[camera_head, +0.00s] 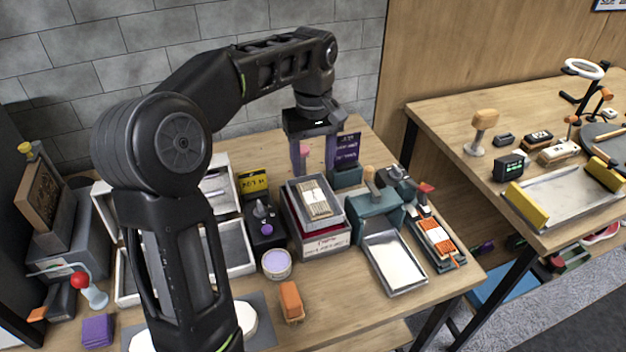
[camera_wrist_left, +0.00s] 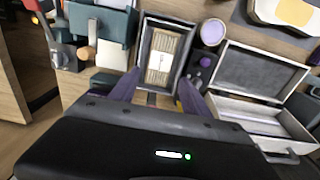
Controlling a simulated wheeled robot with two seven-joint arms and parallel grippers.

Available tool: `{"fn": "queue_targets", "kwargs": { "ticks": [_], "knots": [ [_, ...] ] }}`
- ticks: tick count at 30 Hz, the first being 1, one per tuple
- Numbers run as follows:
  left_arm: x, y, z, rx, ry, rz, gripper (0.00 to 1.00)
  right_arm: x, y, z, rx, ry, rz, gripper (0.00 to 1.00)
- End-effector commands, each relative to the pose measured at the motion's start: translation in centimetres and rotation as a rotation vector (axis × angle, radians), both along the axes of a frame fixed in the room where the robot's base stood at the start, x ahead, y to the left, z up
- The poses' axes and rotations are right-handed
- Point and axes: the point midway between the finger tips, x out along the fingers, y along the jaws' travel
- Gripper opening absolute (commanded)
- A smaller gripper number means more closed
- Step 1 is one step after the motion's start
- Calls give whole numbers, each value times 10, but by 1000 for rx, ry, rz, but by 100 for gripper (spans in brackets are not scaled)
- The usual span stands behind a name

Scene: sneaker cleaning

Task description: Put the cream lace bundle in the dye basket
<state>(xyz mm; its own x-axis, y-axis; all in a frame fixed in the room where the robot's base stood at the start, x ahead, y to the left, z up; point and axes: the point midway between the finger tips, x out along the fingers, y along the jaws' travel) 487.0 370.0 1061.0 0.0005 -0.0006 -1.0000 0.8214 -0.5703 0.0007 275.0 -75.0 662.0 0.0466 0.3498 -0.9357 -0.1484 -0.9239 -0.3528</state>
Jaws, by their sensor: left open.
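The cream lace bundle (camera_head: 317,198), with a pale band around it, lies in a grey open tray (camera_head: 294,196) on top of a dark-red and white box (camera_head: 325,243). In the left wrist view the bundle (camera_wrist_left: 163,58) lies lengthwise inside the tray, just beyond my fingertips. My left gripper (camera_head: 316,166) is open and points down behind the tray. In the left wrist view the open jaws (camera_wrist_left: 158,92) are apart with nothing between them. I cannot tell for certain which container is the dye basket. My right gripper is not in view.
A teal holder with a shallow metal tray (camera_head: 396,265) and a rack with an orange lace bundle (camera_head: 436,237) stand to the right. A black device (camera_head: 265,226), a round tub (camera_head: 276,264) and an orange block (camera_head: 291,301) are nearby. A purple card (camera_head: 346,150) stands behind.

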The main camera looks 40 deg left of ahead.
Motion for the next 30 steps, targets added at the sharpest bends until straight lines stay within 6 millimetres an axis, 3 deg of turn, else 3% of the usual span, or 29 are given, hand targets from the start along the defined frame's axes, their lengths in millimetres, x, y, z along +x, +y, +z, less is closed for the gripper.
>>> {"fn": "queue_targets", "kwargs": {
  "ticks": [2,6,30],
  "knots": [
    [0,0,21,0,0,-1,55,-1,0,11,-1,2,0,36],
    [0,0,33,0,0,0,55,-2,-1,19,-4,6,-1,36],
    [0,0,34,-1,1,0,55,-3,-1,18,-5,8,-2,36]
  ]
}}
